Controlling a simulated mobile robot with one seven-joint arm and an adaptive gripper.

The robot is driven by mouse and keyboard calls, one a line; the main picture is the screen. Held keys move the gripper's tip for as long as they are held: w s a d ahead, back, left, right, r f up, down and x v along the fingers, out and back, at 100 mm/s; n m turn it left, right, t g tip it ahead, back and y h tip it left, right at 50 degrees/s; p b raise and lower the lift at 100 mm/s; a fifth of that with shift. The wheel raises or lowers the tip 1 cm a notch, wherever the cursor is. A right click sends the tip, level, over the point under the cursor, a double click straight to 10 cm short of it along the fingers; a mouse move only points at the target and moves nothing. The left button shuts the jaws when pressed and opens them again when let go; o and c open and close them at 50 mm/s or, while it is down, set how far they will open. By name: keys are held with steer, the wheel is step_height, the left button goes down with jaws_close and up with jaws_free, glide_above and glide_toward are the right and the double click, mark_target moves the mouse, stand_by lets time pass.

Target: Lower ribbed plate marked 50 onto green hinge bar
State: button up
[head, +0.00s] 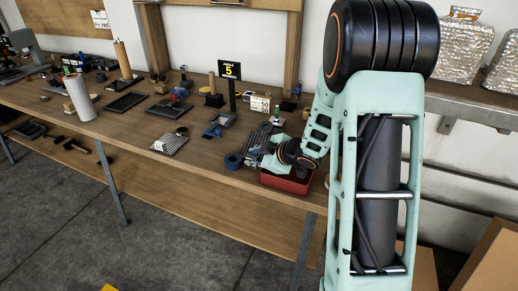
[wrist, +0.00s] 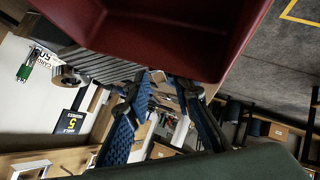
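A grey ribbed plate (head: 170,143) with a pale strip lies flat near the front edge of the bench in the head view. Another grey ribbed piece (wrist: 105,66) shows beside the red bin in the wrist view. I cannot read a 50 on either plate. A small green piece (wrist: 25,70) stands beside a white card in the wrist view; I cannot tell if it is the hinge bar. My gripper (wrist: 164,80) has its two blue textured fingers apart, with nothing visibly held between them. In the head view it is low beside the red bin, partly hidden by my arm.
The red bin (head: 287,182) is at the bench's front edge, very close to my gripper. A black sign with a 5 (head: 230,70) stands behind. Several trays and tools cover the bench to the left.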

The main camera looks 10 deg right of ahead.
steer(key=shift+x, duration=1.05)
steer(key=shift+r, duration=0.1)
jaws_close()
